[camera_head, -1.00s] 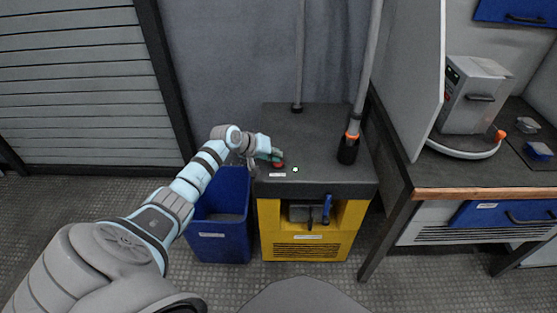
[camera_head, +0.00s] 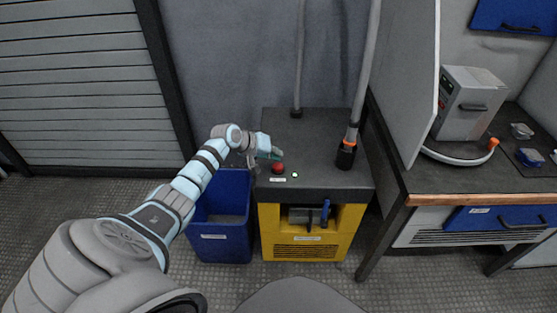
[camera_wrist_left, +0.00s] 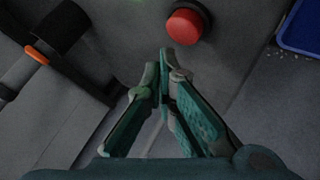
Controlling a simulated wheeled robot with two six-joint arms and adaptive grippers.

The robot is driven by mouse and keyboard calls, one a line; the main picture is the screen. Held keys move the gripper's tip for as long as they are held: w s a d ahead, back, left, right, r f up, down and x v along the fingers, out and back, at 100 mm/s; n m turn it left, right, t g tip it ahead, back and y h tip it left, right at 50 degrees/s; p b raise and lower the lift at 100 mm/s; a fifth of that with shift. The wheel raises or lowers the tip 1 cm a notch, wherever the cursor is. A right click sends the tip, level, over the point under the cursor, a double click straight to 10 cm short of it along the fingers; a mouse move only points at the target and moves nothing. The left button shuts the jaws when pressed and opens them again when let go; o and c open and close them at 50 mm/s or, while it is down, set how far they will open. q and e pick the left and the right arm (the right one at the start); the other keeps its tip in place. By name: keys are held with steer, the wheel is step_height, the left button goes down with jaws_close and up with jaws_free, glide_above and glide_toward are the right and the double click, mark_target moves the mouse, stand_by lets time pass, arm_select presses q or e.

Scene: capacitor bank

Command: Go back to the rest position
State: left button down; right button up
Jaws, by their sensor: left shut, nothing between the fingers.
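My left gripper (camera_head: 275,154) is above the dark top of the yellow capacitor bank unit (camera_head: 327,245). It is just behind a red push button (camera_head: 278,168) and apart from it. In the left wrist view the green fingers (camera_wrist_left: 163,56) are shut tip to tip with nothing between them, and the red button (camera_wrist_left: 185,25) lies beyond them, slightly right. My right gripper is in neither view.
A blue bin (camera_head: 222,210) stands left of the unit. At right is a workbench (camera_head: 480,190) with a grey box device (camera_head: 467,100) behind a panel.

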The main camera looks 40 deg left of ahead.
arm_select(q)
step_height(320, 180, up, 4)
steer(key=p, duration=0.3)
steer(key=shift+f, duration=0.2)
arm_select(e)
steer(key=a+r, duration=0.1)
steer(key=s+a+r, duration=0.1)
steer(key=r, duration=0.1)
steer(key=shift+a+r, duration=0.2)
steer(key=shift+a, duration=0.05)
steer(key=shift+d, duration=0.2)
